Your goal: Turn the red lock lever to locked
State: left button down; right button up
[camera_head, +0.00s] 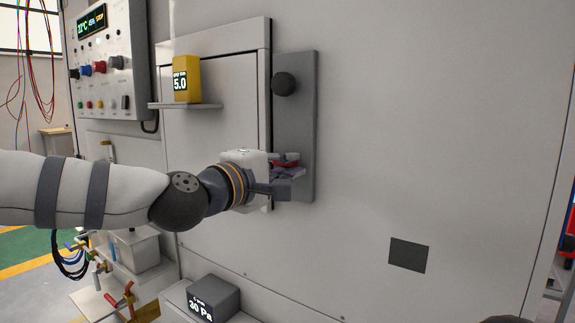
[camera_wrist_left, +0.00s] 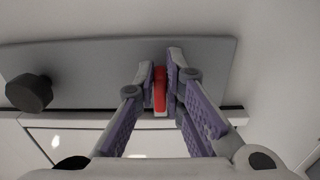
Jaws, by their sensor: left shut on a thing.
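The red lock lever (camera_wrist_left: 159,90) shows in the left wrist view between the two fingers of my left gripper (camera_wrist_left: 161,75), which is shut on it. In the head view the left gripper (camera_head: 287,172) is at the lower part of the grey lock plate (camera_head: 296,125), and only a little of the red lever (camera_head: 286,163) shows between the fingers. Most of the lever is hidden there. A dark round knob (camera_head: 284,84) sits near the top of the plate; it is at the left in the wrist view (camera_wrist_left: 29,92). My right gripper is not in view.
A yellow meter reading 5.0 (camera_head: 186,79) stands on a small shelf (camera_head: 190,105) left of the plate. A control panel (camera_head: 107,60) is at the upper left. A grey box reading 30 Pa (camera_head: 213,298) is below.

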pick_arm(q)
jog(key=c, duration=1.7)
grip_release()
jog(key=v, duration=1.2)
